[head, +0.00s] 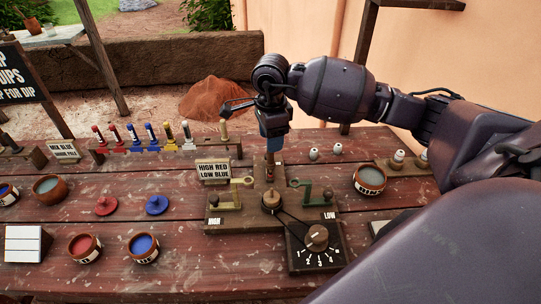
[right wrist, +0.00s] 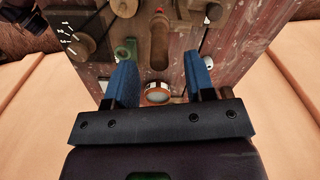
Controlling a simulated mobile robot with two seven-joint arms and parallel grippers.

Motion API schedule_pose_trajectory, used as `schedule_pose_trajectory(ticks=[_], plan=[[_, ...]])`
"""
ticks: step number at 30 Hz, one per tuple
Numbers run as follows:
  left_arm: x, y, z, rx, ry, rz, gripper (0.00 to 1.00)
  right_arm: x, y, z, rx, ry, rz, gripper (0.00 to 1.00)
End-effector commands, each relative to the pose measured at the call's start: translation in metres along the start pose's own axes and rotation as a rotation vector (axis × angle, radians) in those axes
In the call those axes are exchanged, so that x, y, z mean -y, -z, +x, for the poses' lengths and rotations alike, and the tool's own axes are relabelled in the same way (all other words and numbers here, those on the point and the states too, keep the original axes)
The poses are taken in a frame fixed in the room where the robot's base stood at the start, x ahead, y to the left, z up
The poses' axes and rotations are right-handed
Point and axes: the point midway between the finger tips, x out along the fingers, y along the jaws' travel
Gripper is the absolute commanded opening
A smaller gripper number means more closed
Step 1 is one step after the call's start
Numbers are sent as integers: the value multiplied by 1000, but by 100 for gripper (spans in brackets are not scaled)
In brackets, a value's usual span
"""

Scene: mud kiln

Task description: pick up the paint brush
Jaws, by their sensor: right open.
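Several upright brush-like tools, with red, blue, yellow and pale parts (head: 150,135), stand in a wooden rack (head: 204,151) at the back left in the head view. I cannot tell which is the paint brush; a tan-topped one (head: 223,130) stands at the rack's right end. My right gripper (head: 271,150) points down to the right of the rack, above a brown handle (head: 269,173) on the wooden mechanism. In the right wrist view its blue fingers (right wrist: 161,90) are apart, with nothing visibly held. My left gripper is out of view.
The mechanism (head: 240,218) has a sign, green and yellow levers and a dial box (head: 316,243). A grey-filled rinse bowl (head: 370,180) stands right. Red (head: 84,248) and blue (head: 143,247) paint pots stand front left, with red and blue lids behind.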

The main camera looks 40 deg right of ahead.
Motion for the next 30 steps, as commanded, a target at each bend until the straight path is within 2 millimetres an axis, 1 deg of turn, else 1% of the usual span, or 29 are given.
schedule_pose_trajectory(ticks=[6,9,13,19,28,29,30], plan=[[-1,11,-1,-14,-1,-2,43,-2,-2,30,0,-5,1,49],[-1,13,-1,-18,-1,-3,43,-1,-2,40,1,-3,0,49],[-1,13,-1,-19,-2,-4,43,-1,-2,46,-1,-2,1,49],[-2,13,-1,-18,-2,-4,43,-1,-2,46,-1,-1,0,49],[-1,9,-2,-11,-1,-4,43,-1,-2,46,0,-1,0,3],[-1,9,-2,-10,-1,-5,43,-1,-2,46,0,-1,0,0],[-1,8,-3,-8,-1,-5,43,-1,-2,46,0,-1,0,0]])
